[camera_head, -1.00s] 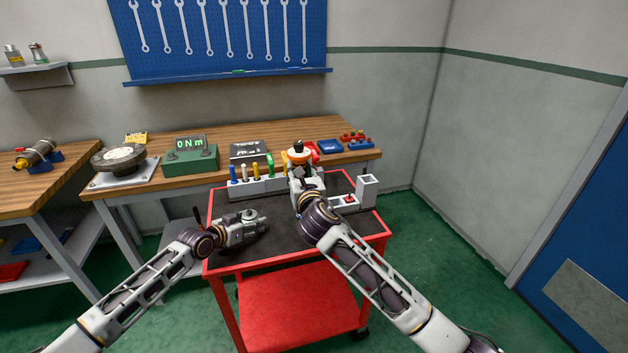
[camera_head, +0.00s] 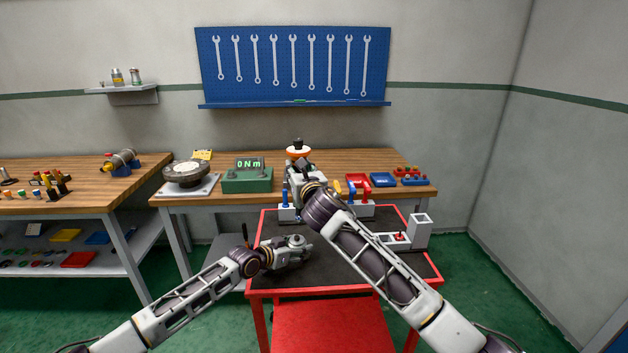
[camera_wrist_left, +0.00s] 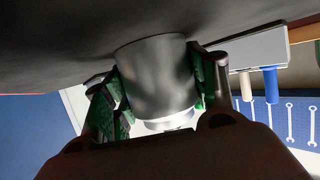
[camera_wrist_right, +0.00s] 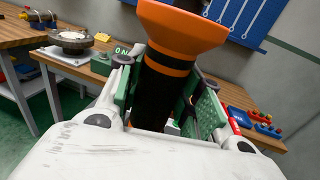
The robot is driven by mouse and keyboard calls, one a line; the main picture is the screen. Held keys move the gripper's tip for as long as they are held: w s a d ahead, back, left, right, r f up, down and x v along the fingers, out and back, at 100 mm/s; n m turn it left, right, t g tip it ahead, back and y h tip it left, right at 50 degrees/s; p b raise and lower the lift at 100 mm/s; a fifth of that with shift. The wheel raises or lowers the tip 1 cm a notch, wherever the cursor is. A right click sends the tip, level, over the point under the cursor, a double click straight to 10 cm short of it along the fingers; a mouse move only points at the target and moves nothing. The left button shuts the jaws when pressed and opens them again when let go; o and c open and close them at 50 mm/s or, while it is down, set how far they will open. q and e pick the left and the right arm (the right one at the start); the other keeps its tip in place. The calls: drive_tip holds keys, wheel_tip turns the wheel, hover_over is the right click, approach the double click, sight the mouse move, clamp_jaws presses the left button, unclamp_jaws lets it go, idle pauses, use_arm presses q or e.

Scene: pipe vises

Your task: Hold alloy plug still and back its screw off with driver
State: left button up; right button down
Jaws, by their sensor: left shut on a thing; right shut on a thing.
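The alloy plug (camera_wrist_left: 157,75) is a plain silver cylinder with a brighter ring at one end. My left gripper (camera_head: 300,247) is shut on it, low over the dark cart top, with green-padded fingers on both sides in the left wrist view (camera_wrist_left: 155,85). The plug's screw cannot be made out. The driver (camera_wrist_right: 182,42) has a black grip with orange bands and a wide orange top. My right gripper (camera_head: 300,172) is shut around its black grip and holds it upright above and beyond the left gripper. The driver's tip is hidden.
The red cart (camera_head: 345,291) has a dark top, with a grey rack of coloured handles (camera_head: 367,192) at its back, partly behind my right arm. A grey block (camera_head: 420,231) stands at its right. The wooden bench behind carries a green torque readout (camera_head: 247,178) showing 0 Nm.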

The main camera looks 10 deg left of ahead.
drive_tip(key=shift+s+a+r, duration=0.1)
drive_tip(key=shift+a+r, duration=0.5)
drive_tip(key=shift+a, duration=0.15)
drive_tip(key=shift+f, duration=2.3)
drive_tip(key=shift+d+f, duration=0.1)
drive_tip(key=shift+f, duration=1.05)
idle(2.0)
drive_tip(key=shift+r, duration=2.8)
